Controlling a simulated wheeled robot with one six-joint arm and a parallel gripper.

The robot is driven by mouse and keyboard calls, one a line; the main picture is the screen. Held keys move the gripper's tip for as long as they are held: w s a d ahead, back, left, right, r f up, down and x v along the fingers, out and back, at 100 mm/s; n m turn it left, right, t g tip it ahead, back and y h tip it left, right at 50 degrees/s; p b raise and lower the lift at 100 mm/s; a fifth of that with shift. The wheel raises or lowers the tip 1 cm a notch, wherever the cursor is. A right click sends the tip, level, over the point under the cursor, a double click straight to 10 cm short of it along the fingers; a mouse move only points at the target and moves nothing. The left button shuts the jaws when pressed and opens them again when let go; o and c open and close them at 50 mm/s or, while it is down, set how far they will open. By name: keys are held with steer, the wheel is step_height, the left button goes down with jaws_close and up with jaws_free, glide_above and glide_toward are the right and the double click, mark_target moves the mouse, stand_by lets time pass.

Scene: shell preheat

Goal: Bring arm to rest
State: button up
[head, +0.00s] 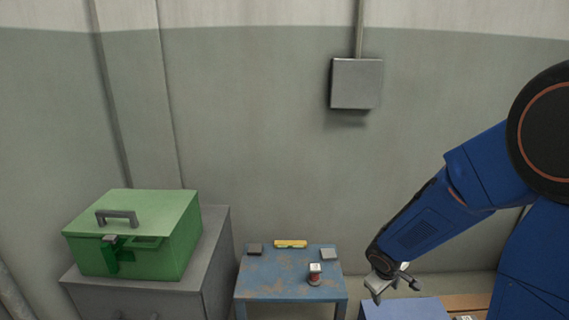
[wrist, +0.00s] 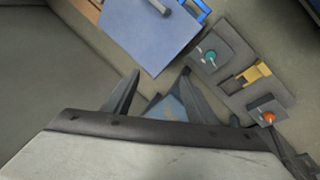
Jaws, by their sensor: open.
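My blue arm reaches in from the right in the head view. My gripper (head: 390,285) hangs at its end, to the right of the small blue table (head: 290,284) and near a blue box-like surface (head: 404,309). In the wrist view my gripper (wrist: 158,88) shows two dark fingers spread apart with nothing between them. The blue surface (wrist: 152,38) lies beyond the fingertips there, with a grey bar handle on it.
A green lidded box (head: 135,235) stands closed on a grey cabinet (head: 218,250) at left. The worn table holds small items, including a yellow one (head: 290,243). The wrist view shows a panel with a teal knob (wrist: 210,56), a yellow part (wrist: 255,72) and an orange knob (wrist: 268,117).

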steer(key=s+a+r+m+y, duration=0.1)
steer(key=s+r+m, duration=0.2)
steer(key=s+r, duration=0.7)
steer(key=s+a+r+m+t+y, duration=0.1)
steer(key=s+r+m, duration=0.2)
steer(key=s+r, duration=0.8)
steer(key=shift+s+a+r+y, duration=0.2)
steer(key=shift+s+y, duration=0.2)
steer(key=shift+s, duration=1.1)
